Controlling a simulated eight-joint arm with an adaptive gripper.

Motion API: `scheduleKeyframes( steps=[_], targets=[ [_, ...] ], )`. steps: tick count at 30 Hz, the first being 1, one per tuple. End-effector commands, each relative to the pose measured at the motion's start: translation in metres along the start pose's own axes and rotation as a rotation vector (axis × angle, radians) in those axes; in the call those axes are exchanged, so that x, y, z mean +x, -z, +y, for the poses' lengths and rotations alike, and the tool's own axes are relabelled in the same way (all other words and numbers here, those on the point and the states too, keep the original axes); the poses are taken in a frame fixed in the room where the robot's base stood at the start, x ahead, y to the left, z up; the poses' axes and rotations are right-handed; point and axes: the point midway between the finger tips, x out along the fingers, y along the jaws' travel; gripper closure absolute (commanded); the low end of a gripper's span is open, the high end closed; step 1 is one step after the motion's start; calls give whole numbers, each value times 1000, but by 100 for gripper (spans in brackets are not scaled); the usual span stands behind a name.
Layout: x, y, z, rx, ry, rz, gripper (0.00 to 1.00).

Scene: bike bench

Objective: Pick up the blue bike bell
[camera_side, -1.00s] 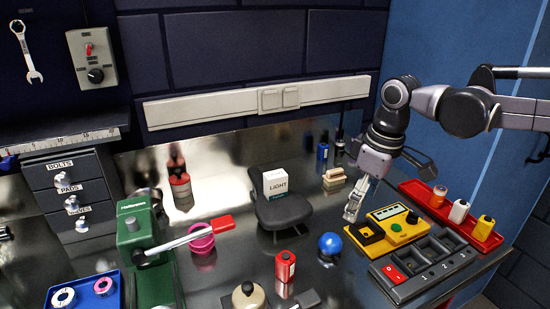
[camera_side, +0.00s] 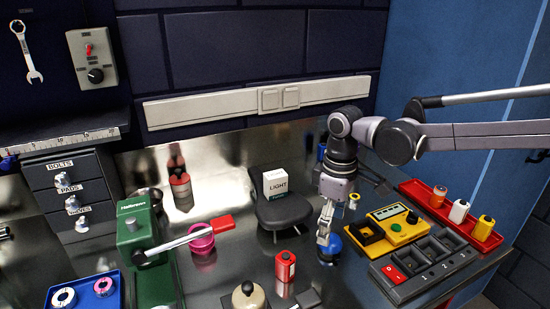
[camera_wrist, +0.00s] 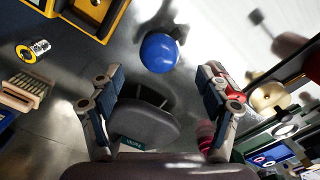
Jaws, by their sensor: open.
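The blue bike bell (camera_side: 327,249) is a round blue dome on the metal bench, right of the red canister (camera_side: 285,266). In the side view my gripper (camera_side: 326,232) points down just above it and hides part of it. In the wrist view the whole bell (camera_wrist: 159,52) shows beyond the fingertips, a little left of the line between them. My gripper (camera_wrist: 160,78) is open there, with nothing between its fingers.
A yellow tester (camera_side: 392,228) and a grey slotted tray (camera_side: 430,262) stand right of the bell. A dark bike saddle (camera_side: 283,212) with a LIGHT box (camera_side: 275,181) stands behind it.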

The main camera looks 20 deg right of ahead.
Motion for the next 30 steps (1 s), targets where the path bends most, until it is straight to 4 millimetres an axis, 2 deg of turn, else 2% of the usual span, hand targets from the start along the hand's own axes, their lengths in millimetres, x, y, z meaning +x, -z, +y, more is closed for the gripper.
scheduleKeyframes(
  steps=[12, 21, 27, 30],
  targets=[
    [46, -3, 1, 1, 0, 0, 23],
    [50, -3, 1, 0, 0, 0, 23],
    [49, -3, 1, 0, 0, 0, 81],
    [49, -3, 1, 0, 0, 0, 82]
  ],
)
